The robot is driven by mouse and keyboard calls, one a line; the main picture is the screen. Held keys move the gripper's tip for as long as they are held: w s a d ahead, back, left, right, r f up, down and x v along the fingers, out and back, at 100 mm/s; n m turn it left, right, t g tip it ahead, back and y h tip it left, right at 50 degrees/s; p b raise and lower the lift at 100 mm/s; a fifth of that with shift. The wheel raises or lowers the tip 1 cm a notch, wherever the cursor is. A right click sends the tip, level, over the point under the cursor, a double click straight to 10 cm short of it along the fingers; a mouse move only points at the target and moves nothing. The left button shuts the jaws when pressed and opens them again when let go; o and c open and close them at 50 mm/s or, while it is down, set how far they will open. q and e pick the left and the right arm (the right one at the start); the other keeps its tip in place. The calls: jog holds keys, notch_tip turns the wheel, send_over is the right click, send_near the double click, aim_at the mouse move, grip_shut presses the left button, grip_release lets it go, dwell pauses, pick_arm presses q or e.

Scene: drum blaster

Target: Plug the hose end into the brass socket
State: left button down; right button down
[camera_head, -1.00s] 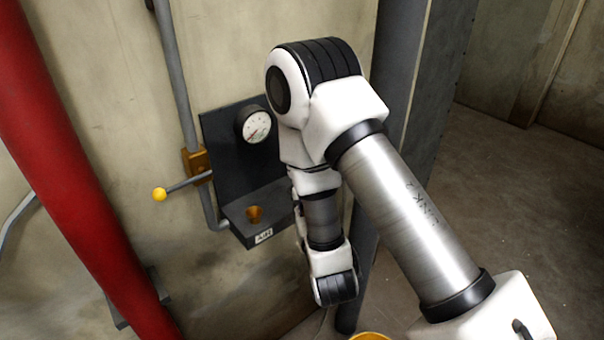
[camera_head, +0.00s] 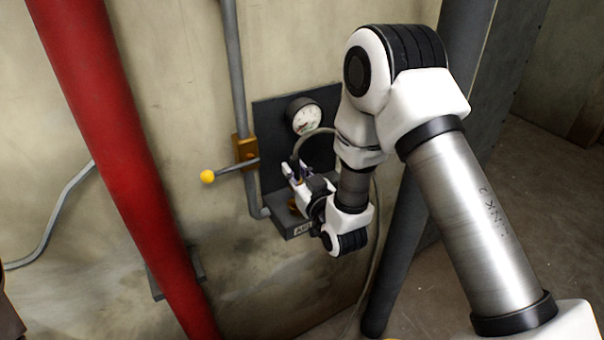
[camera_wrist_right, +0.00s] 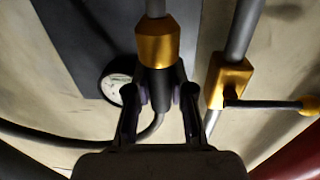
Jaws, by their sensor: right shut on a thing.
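My right gripper (camera_head: 298,172) is at the wall bracket in the head view. In the wrist view it (camera_wrist_right: 160,95) is shut on the hose end (camera_wrist_right: 156,45), which has a dark grip, a brass collar and a grey tip leaving the top edge. The grey hose (camera_head: 314,132) arcs up from the fingers and behind my arm. Brass (camera_head: 295,209) shows just below the gripper, where the socket sits; I cannot tell socket from collar there, nor whether the tip is inside. The bracket (camera_head: 277,227) carries an AIR label. My left gripper is not in view.
A pressure gauge (camera_head: 304,116) is on the dark back plate (camera_head: 268,122). A yellow-knobbed lever (camera_head: 208,177) juts out from a brass valve (camera_head: 245,150) on the grey pipe (camera_head: 234,65). A thick red pipe (camera_head: 120,150) stands at left.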

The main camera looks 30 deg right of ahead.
jog(key=shift+w+f+b, duration=0.1)
jog(key=shift+f+b, duration=0.8)
jog(key=shift+f, duration=1)
jog(key=shift+b, duration=0.35)
jog(key=shift+f+b, duration=0.6)
jog(key=shift+f, duration=0.1)
jog(key=c, duration=1.3)
grip_release()
jog(key=s+p, duration=0.2)
jog(key=s, duration=0.9)
